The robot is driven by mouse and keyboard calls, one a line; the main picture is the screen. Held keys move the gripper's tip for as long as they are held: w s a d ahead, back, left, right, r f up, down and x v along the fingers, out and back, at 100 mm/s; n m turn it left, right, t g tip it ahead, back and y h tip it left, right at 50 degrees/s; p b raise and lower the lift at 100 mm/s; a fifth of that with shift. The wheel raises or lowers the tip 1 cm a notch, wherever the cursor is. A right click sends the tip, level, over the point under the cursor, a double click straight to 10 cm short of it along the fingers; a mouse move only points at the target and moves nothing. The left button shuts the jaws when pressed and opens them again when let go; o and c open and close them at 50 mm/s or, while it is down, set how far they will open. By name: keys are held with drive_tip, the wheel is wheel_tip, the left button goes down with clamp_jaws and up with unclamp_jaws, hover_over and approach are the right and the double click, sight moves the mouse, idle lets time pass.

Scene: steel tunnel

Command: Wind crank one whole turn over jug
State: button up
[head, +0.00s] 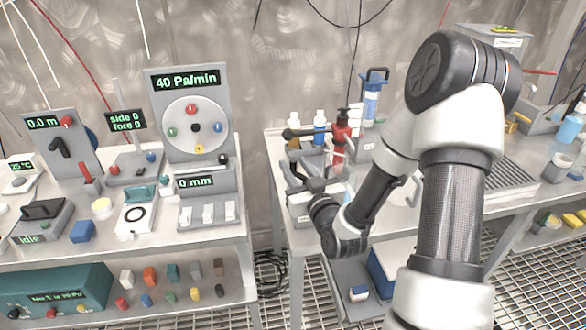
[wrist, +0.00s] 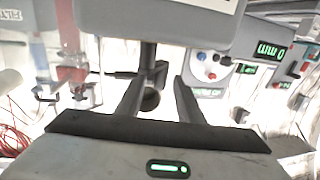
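My gripper (wrist: 158,92) is open in the wrist view, its two fingers apart. A dark post with a round end (wrist: 150,98) shows between or just beyond the fingers, with a gap on both sides; it looks like part of the crank. I cannot tell its depth. In the head view my gripper (head: 302,182) points left, low over the right bench. A dark bar with knobbed ends (head: 303,132), possibly the crank, stands just above and behind it.
A grey dial panel (head: 160,84) and several small devices fill the left bench (head: 110,248). A gap separates the two benches. A grooved tray (head: 512,178) lies right of my arm.

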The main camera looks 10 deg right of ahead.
drive_tip(key=shift+w+a, duration=0.15)
drive_tip(key=shift+w, duration=0.8)
drive_tip(key=shift+c, duration=0.3)
clamp_jaws()
drive_tip(key=shift+f+m+h+b, duration=0.1)
drive_tip(key=shift+m+h+b, duration=0.2)
drive_tip(key=shift+h+b, duration=0.2)
drive_tip(key=m+h+b, duration=0.1)
drive_tip(key=h+b, duration=0.1)
drive_tip(key=shift+w+d+m+h, duration=0.2)
drive_tip(key=shift+m+h, duration=0.1)
drive_tip(key=shift+m, duration=0.1)
drive_tip(key=shift+d+m+g+h+b, duration=0.75)
drive_tip(key=shift+m+g+h, duration=0.3)
drive_tip(key=shift+m+h, duration=0.9)
drive_tip(key=shift+d+m+g+h+b, duration=0.65)
drive_tip(key=shift+m+g+h, duration=0.55)
drive_tip(key=shift+h, duration=1.4)
drive_tip(key=shift+d+m+g+h+b, duration=0.65)
drive_tip(key=shift+m+g+h+b, duration=0.25)
drive_tip(key=shift+m+h, duration=1.1)
